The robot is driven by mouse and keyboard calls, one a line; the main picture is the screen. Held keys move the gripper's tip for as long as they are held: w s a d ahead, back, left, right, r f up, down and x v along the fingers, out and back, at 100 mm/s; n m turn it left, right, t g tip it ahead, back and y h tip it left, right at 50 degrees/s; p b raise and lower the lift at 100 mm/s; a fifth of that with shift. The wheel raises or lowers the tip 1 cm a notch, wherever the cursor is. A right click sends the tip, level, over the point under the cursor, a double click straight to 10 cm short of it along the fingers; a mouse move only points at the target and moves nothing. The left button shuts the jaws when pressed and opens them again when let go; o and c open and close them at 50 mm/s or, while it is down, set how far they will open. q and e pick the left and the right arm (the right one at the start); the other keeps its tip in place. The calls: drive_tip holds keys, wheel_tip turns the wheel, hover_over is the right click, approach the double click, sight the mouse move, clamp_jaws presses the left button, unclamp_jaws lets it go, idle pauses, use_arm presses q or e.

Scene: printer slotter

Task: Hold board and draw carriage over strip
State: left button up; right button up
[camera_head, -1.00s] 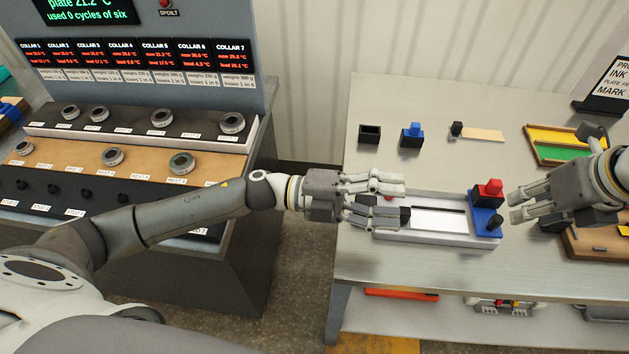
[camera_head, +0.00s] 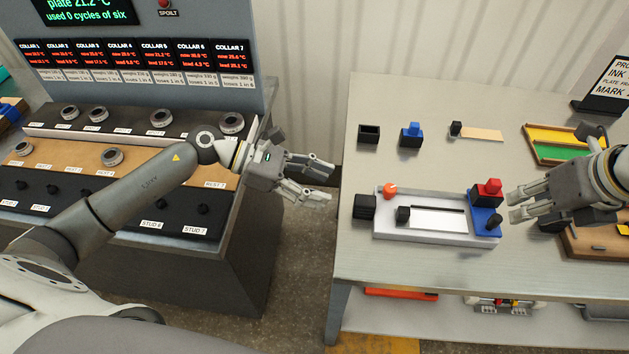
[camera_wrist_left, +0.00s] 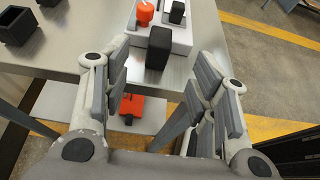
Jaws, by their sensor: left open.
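The pale board (camera_head: 385,229) lies on the right-hand table. A white strip (camera_head: 438,220) lies along its middle. An orange knob (camera_head: 390,190) is at its left end, and a black block (camera_head: 364,206) stands at that edge. A blue carriage (camera_head: 482,215) with a red block and a black knob sits at the right end. My left gripper (camera_head: 322,180) is open and empty, left of the board over the gap between tables. In the left wrist view, the black block (camera_wrist_left: 159,48) is beyond its fingers (camera_wrist_left: 160,95). My right gripper (camera_head: 513,206) is just right of the carriage; its jaw opening is unclear.
Behind the board stand an open black box (camera_head: 369,133), a blue block on a black base (camera_head: 411,136) and a tan strip (camera_head: 482,134). A yellow-green tray (camera_head: 555,153) is at the back right. The left-hand bench holds several metal collars (camera_head: 112,156).

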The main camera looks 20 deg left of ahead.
sight(359, 199)
use_arm(q)
drive_tip(key=x, duration=1)
drive_tip(key=shift+d+r, duration=0.1)
drive_tip(key=shift+d, duration=0.1)
clamp_jaws()
use_arm(e)
drive_tip(key=shift+o, duration=0.5)
drive_tip(key=shift+w, duration=0.1)
